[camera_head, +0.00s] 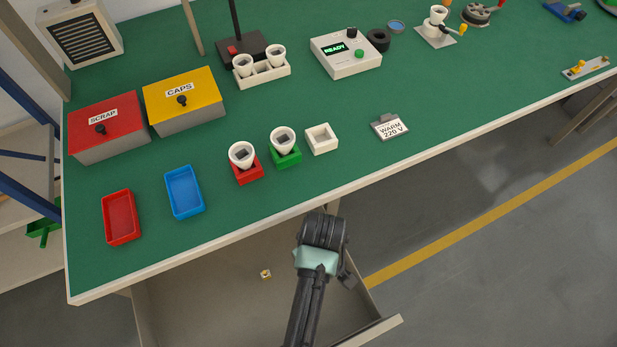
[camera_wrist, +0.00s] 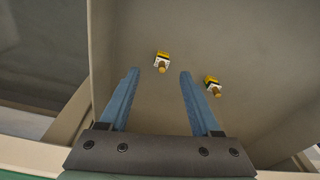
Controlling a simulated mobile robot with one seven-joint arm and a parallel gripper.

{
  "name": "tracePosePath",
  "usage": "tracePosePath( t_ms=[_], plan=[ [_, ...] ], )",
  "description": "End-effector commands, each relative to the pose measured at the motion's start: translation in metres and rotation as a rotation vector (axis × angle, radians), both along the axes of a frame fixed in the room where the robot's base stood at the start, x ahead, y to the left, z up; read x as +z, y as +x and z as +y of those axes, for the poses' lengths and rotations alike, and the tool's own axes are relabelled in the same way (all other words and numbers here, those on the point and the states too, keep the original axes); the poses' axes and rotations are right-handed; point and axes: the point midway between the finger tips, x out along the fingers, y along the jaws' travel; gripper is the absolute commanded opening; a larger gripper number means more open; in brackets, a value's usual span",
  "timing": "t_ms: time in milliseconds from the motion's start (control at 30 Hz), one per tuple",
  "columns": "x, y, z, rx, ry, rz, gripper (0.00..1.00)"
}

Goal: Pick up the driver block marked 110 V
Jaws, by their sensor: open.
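Two small driver blocks, yellow and white with a brassy peg, lie on the floor of the open drawer. In the wrist view one block (camera_wrist: 162,62) is just beyond the gap between my fingertips, and the other block (camera_wrist: 212,86) is to the right, outside the right finger. No voltage marking is legible on either. The head view shows one small block (camera_head: 265,273) in the drawer; the other is not visible there. My gripper (camera_wrist: 158,73) is open and empty, its blue fingers pointing into the drawer. In the head view my arm covers part of the drawer.
The drawer (camera_head: 210,300) is pulled out below the green bench (camera_head: 300,185); its walls stand around the blocks. A card (camera_head: 391,127) on the bench reads "WARM 220 V". Red and green holders with white cups, a white tray (camera_head: 321,139) and bins stand on the bench.

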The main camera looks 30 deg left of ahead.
Motion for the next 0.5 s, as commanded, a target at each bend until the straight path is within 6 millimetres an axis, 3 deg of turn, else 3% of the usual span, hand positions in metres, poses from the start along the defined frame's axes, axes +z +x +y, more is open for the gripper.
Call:
tracePosePath(
  t_ms=[300,500],
  plan=[
    [-0.043,-0.002,0.004,-0.001,0.000,0.001,0.64],
    [-0.051,-0.001,0.005,-0.001,0.000,-0.001,0.64]
  ],
)
